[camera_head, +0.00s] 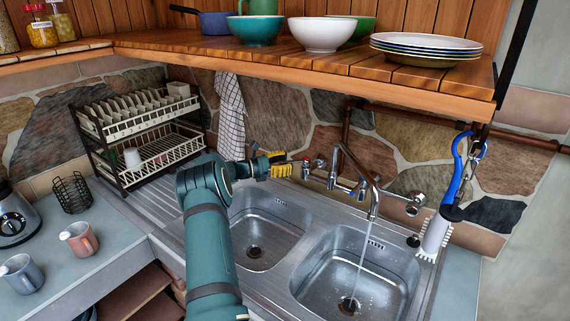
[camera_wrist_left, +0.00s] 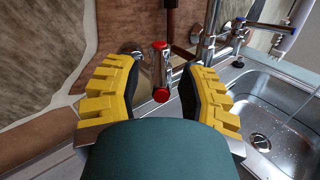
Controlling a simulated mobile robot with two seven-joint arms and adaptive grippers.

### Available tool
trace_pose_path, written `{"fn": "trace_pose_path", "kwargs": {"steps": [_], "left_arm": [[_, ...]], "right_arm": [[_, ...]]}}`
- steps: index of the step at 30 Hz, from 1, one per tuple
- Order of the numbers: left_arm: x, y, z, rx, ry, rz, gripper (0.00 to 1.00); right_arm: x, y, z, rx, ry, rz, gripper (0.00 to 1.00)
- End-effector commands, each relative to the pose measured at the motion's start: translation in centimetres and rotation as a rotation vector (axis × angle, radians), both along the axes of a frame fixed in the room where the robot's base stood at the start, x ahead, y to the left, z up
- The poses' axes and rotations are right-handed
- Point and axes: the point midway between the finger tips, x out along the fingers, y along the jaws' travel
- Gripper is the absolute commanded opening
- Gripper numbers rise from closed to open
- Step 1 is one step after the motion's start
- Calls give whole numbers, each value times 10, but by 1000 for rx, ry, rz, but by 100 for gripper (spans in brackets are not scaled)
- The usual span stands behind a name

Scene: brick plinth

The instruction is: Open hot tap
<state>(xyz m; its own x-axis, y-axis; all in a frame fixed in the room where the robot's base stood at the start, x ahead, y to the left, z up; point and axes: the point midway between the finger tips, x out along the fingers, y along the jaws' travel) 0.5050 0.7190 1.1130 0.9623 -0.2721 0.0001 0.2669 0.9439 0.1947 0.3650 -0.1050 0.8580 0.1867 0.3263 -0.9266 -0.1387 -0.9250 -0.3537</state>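The hot tap handle (camera_head: 306,163), with red ends, is on the left of the metal mixer tap (camera_head: 345,180) on the back wall. In the left wrist view the red-ended handle (camera_wrist_left: 160,72) stands between my finger pads, with gaps on both sides. My left gripper (camera_head: 281,167), with yellow fingers, is open just left of the handle in the head view; it also shows in the wrist view (camera_wrist_left: 160,66). Whether the handle is fully inside the grip is hard to tell. Water (camera_head: 362,250) runs from the spout into the right basin. My right gripper is out of view.
The double sink's left basin (camera_head: 262,215) lies below my left arm. A wooden shelf (camera_head: 290,57) with bowls and plates overhangs the tap. A dish rack (camera_head: 140,130) and hanging towel (camera_head: 231,110) stand left. A brush (camera_head: 436,236) hangs at right.

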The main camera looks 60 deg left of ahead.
Motion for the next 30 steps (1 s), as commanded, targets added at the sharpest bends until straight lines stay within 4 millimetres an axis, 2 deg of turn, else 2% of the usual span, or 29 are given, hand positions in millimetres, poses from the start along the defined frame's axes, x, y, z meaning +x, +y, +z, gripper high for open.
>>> {"fn": "trace_pose_path", "kwargs": {"steps": [8,13,17,24,30], "left_arm": [[0,0,0,0,0,0,43],[-10,3,-1,-1,1,1,43],[-31,9,-1,-1,2,3,43],[-79,23,-1,0,1,3,43],[-106,30,0,0,1,1,43]], "right_arm": [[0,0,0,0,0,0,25],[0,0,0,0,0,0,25],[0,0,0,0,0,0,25],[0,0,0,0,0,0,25],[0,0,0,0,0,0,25]]}}
